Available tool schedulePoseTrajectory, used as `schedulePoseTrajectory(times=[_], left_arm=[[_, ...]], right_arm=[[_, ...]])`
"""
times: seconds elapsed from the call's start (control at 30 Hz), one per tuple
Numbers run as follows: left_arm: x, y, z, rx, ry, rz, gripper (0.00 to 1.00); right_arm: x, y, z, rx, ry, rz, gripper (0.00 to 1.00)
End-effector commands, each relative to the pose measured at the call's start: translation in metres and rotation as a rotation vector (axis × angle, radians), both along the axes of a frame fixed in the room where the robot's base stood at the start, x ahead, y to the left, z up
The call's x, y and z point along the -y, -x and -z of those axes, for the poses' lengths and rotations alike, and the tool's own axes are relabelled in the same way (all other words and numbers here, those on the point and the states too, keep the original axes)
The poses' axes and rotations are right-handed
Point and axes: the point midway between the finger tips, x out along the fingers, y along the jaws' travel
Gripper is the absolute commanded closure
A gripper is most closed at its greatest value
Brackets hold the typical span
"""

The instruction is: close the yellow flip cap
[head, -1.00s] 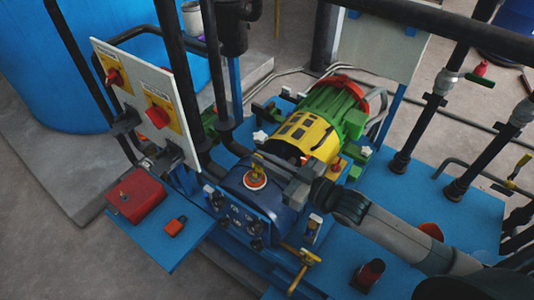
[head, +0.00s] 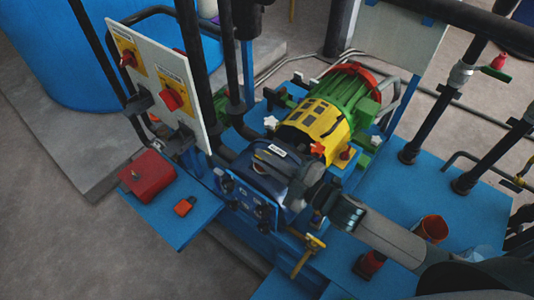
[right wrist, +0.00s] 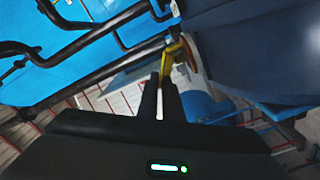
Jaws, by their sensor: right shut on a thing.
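My right gripper (head: 276,164) reaches in from the right over the top of the dark blue housing (head: 240,190). In the right wrist view its two dark fingers (right wrist: 160,98) are close together, shut on the yellow flip cap (right wrist: 173,58) at their tips. The cap shows there as a bent yellow piece beside a reddish round part, against a dark blue surface. How firmly the fingers sit on it is hard to see. My left gripper is not in view.
A yellow and green motor (head: 325,118) stands just behind the housing. A panel with red switches (head: 165,85) and black pipes stand to its left. A red box (head: 147,175) and a small orange-red block (head: 184,206) lie on the blue shelf. A yellow handle (head: 308,254) is in front.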

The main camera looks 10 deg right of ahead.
Motion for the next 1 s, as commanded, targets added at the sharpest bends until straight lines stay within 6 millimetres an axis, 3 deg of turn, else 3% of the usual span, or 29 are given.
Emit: schedulePoseTrajectory(times=[0.5,1.0], left_arm=[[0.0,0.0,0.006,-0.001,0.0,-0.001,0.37],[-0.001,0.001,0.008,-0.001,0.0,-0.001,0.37]], right_arm=[[-0.007,0.006,0.02,0.276,0.355,0.0,1.0],[-0.008,0.006,0.027,0.37,0.474,0.0,1.0]])
